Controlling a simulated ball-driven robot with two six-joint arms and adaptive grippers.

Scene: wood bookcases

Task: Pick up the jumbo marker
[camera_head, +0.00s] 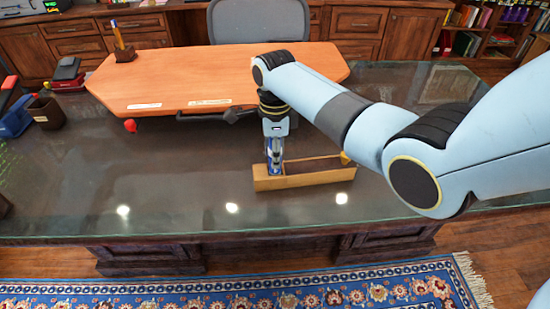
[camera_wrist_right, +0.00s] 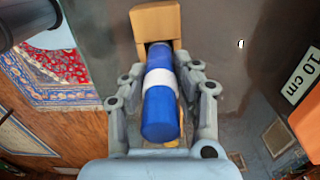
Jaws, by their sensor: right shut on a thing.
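The jumbo marker (camera_wrist_right: 159,112) is a thick blue cylinder with a white band, seen in the right wrist view. My right gripper (camera_wrist_right: 160,82) has its fingers closed on both sides of it, around the white band. In the head view my right gripper (camera_head: 273,150) points down at the left end of a long wooden tray (camera_head: 315,180), and a bit of blue shows between its fingers. The tray's end also shows beyond the marker in the wrist view (camera_wrist_right: 155,22). I cannot tell whether the marker still touches the tray. My left gripper is out of view.
An orange wooden board (camera_head: 215,75) lies across the back of the glass-topped desk (camera_head: 180,170). A pen holder (camera_head: 124,52) stands on it. A dark cup (camera_head: 47,112) and a blue object (camera_head: 15,118) are at left. The desk's front left is clear.

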